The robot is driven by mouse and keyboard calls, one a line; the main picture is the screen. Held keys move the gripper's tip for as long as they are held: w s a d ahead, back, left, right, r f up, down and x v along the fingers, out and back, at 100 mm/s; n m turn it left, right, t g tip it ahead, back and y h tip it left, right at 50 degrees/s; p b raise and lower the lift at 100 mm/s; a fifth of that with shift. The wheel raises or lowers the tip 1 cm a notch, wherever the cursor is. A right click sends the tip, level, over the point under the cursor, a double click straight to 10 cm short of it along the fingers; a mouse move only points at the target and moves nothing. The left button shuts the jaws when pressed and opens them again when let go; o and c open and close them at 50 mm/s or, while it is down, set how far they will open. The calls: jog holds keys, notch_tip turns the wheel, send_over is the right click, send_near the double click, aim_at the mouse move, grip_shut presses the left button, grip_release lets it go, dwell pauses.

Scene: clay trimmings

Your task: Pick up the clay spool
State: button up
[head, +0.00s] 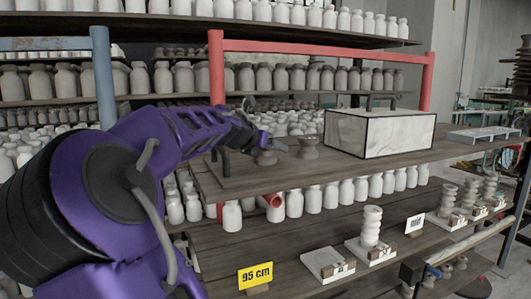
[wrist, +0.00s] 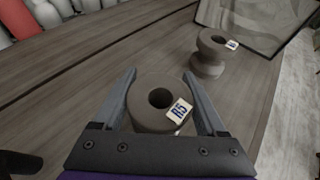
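A grey-brown clay spool (wrist: 148,120) with a round hole in its top and a small white tag stands upright in the wrist view. My gripper (wrist: 160,75) is open, with one finger on each side of this spool. The fingers look very close to its rim; I cannot tell whether they touch it. In the head view this spool (head: 265,158) is on the wooden shelf below my gripper (head: 270,145). A second clay spool (wrist: 209,55), also tagged, stands farther off to the right; it shows in the head view too (head: 308,148).
A pale box with dark edges (head: 378,134) stands on the same shelf, right of the second spool. A red post and rail (head: 217,75) rise behind my arm. White bottles (head: 313,200) line the shelf below. Bare wood lies left of the spools.

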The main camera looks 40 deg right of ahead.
jog(key=c, duration=0.7)
jog(key=shift+c, duration=0.2)
jog(key=shift+r, duration=0.15)
